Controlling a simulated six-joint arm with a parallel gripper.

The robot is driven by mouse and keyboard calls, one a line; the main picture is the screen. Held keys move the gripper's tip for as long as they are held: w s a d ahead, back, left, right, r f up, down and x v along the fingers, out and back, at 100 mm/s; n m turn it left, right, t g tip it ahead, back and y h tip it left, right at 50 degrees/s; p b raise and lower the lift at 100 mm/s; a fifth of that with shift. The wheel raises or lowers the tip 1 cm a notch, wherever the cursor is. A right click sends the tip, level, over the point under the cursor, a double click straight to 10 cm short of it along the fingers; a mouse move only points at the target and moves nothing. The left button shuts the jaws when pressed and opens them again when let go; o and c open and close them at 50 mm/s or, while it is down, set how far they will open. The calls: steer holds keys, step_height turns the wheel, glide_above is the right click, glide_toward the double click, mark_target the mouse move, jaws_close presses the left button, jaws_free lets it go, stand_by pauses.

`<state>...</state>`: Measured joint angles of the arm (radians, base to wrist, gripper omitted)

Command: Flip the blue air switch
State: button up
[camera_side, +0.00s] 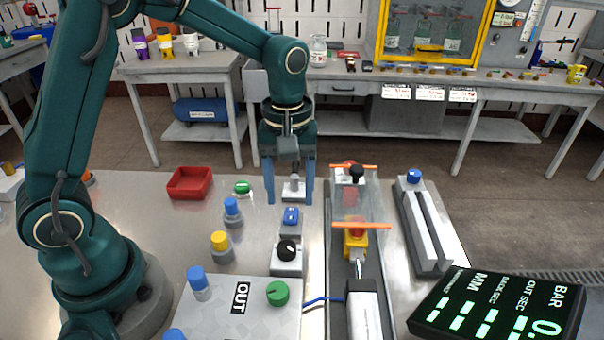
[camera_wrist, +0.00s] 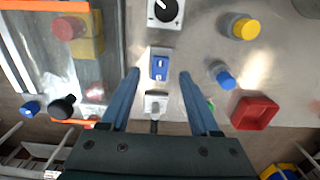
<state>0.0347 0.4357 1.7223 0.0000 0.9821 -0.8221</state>
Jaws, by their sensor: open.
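The blue air switch (camera_side: 291,216) is a small blue rocker with a white mark on a light grey base, on the metal table. It also shows in the wrist view (camera_wrist: 159,68), upper middle, ahead of the fingers. My gripper (camera_side: 289,198) points down with its two blue fingers spread and nothing held between them. In the wrist view my gripper (camera_wrist: 159,75) has its fingertips to either side of the blue switch's column. A grey lever switch (camera_side: 294,187) stands behind the blue switch, seen between the fingers; it also shows in the wrist view (camera_wrist: 156,103). Contact cannot be told.
A black knob (camera_side: 288,250) sits just in front of the blue switch. Blue-capped (camera_side: 232,210) and yellow-capped (camera_side: 220,241) posts, a green button (camera_side: 242,187) and a red tray (camera_side: 189,183) lie left. A clear-guarded conveyor (camera_side: 357,205) runs close on the right.

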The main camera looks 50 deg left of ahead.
mark_target(291, 218)
steer(key=shift+f, duration=2.45)
